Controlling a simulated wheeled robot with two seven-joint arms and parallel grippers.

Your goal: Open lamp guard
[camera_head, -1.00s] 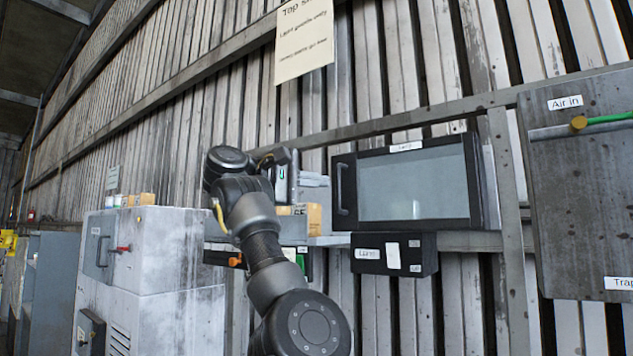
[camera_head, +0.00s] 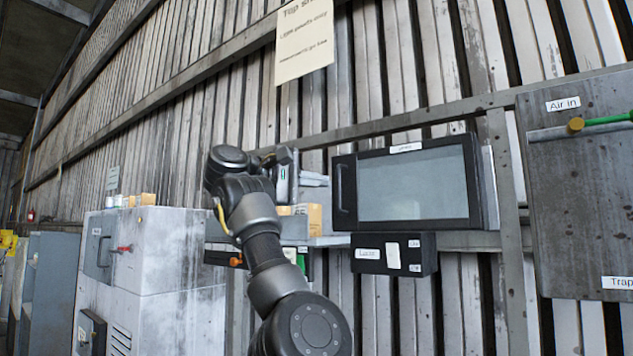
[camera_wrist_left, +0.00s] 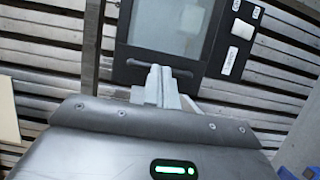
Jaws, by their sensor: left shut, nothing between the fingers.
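The lamp guard (camera_head: 415,185) is a dark-framed box front with a pale glass panel and a small label on top, mounted on the slatted wall. It looks shut. A dark upright handle (camera_head: 344,188) is on its left side. My left gripper (camera_head: 326,180) is left of the handle with its pale fingers pointing toward it. In the left wrist view the fingers (camera_wrist_left: 162,78) are together, with the bar handle (camera_wrist_left: 158,68) just beyond the tips. I cannot tell whether they touch. The guard's glass (camera_wrist_left: 168,25) is partly cut off there. My right gripper is not in view.
A black switch box (camera_head: 393,253) sits just below the guard. A grey panel with a green air line (camera_head: 606,120) is at right. A grey cabinet (camera_head: 155,255) stands at left. A paper notice (camera_head: 304,42) hangs above. A shelf with small boxes (camera_head: 308,215) lies behind my arm.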

